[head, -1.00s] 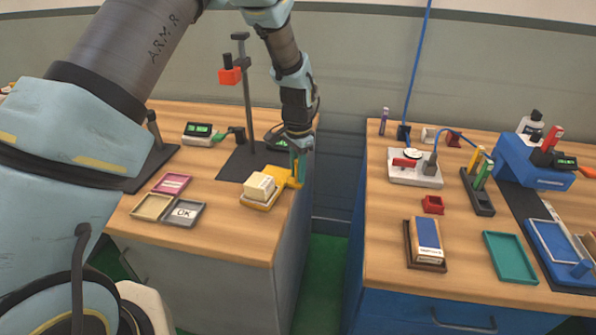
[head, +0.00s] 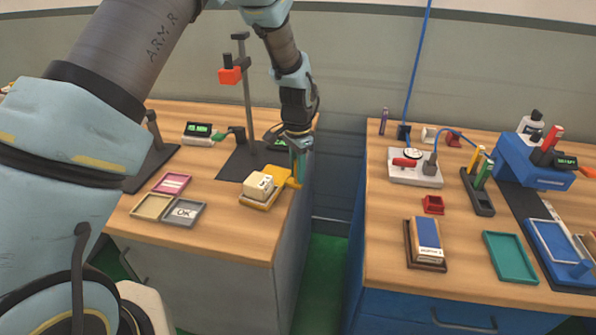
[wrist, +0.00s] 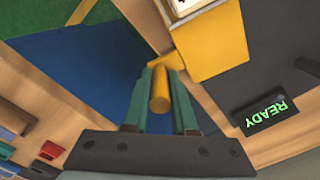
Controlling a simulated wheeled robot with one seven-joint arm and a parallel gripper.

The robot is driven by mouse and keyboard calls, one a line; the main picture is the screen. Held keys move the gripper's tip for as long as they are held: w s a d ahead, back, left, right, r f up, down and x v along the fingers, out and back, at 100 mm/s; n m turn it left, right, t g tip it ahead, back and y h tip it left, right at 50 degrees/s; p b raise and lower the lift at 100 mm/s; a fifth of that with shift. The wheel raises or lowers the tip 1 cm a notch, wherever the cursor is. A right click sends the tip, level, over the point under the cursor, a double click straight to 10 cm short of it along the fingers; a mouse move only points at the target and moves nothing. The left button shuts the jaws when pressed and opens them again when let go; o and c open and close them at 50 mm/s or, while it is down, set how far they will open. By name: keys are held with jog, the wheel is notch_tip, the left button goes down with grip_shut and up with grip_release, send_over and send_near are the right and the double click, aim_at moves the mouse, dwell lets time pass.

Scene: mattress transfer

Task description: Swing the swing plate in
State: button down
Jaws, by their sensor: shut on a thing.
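In the wrist view the plate (wrist: 215,42) is at the top, and the round yellow handle peg (wrist: 160,90) lies between the green fingers. My gripper (head: 299,174) points down at the bench edge, shut on this handle. It also shows in the wrist view (wrist: 161,100). The plate's pivot cannot be made out.
A stand with a red clamp (head: 230,75) rises from a dark mat (head: 240,166) behind the plate. A display reading READY (wrist: 264,112) is nearby. Small trays (head: 184,213) lie to the left. A gap separates the left bench from the right bench (head: 385,258).

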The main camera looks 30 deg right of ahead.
aim_at(259, 173)
jog(key=shift+a, duration=0.1)
jog(key=shift+a+m+b, duration=0.15)
jog(key=shift+a+m, duration=0.55)
jog(key=shift+m, duration=0.35)
jog(key=shift+a+m+b, duration=0.15)
jog(key=shift+a+m, duration=0.55)
jog(key=shift+m, duration=0.35)
jog(key=shift+w+a+m+p, duration=0.2)
jog(key=shift+a+m, duration=0.45)
jog(key=shift+m, duration=0.3)
jog(key=shift+w+a+m+p, duration=0.2)
jog(key=shift+a+m, duration=0.45)
jog(key=shift+m, duration=0.3)
jog(key=shift+w+a+r+m+p, duration=0.1)
jog(key=shift+w+a+m+p, duration=0.4)
jog(key=shift+m, duration=0.45)
jog(key=shift+w+a+m+p, duration=0.3)
jog(key=shift+a+m, duration=0.25)
jog(key=shift+m, duration=0.4)
jog(key=shift+w+a+m+p, duration=0.4)
jog(key=shift+w+m+p, duration=0.1)
jog(key=shift+m, duration=0.45)
jog(key=shift+w+a+m+p, duration=0.35)
jog(key=shift+w+m+p, duration=0.15)
jog(key=shift+m, duration=0.45)
jog(key=shift+w, duration=0.15)
jog(key=c, duration=0.7)
grip_release()
jog(key=shift+c, duration=0.2)
